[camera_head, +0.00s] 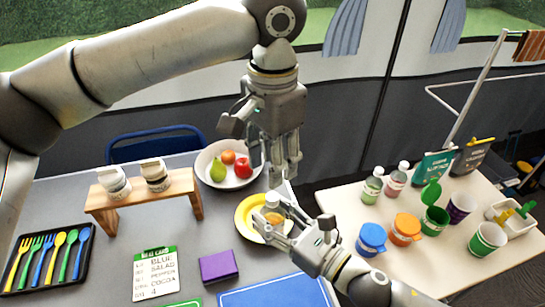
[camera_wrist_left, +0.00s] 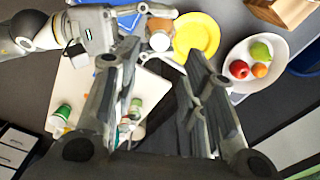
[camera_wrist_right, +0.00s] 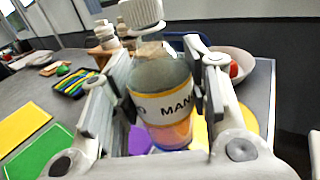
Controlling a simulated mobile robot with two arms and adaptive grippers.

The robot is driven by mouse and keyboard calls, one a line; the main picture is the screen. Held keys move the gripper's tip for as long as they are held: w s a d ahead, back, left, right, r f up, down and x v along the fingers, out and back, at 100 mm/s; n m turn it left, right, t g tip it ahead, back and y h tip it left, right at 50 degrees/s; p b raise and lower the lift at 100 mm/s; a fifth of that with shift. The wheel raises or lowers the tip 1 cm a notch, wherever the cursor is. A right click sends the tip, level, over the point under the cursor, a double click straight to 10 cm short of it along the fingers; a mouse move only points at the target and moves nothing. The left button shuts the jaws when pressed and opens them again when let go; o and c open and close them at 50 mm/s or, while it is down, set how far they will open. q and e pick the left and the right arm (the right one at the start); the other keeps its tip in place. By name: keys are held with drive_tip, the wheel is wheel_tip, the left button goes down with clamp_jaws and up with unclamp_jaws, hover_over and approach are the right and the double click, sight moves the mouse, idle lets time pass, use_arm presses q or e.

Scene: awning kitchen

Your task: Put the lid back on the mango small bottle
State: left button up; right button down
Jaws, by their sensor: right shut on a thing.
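The mango small bottle (camera_wrist_right: 165,85) is a clear bottle with a "MAN" label and orange contents. My right gripper (camera_head: 283,226) is shut on it and holds it upright over the yellow plate (camera_head: 245,228). The bottle also shows in the left wrist view (camera_wrist_left: 160,40). A white ribbed lid (camera_wrist_right: 142,12) shows at the top of the bottle's neck, slightly tilted; I cannot tell whether it is fully seated. My left gripper (camera_head: 284,172) is just above the bottle, pointing down. Its fingers are apart and empty in the left wrist view (camera_wrist_left: 162,85).
A white fruit bowl (camera_head: 207,160) stands behind the plate. A wooden rack (camera_head: 198,203) with two capped jars is at left. A purple box (camera_head: 218,266) lies in front. The right table (camera_head: 440,270) holds bottles, cups and colored-lidded jars.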

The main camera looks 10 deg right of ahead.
sight(272, 196)
use_arm(q)
drive_tip(key=shift+f, duration=0.1)
idle(0.3)
drive_tip(key=shift+f, duration=3.9)
clamp_jaws()
drive_tip(key=shift+m, duration=1.1)
unclamp_jaws()
drive_tip(key=shift+r, duration=2.3)
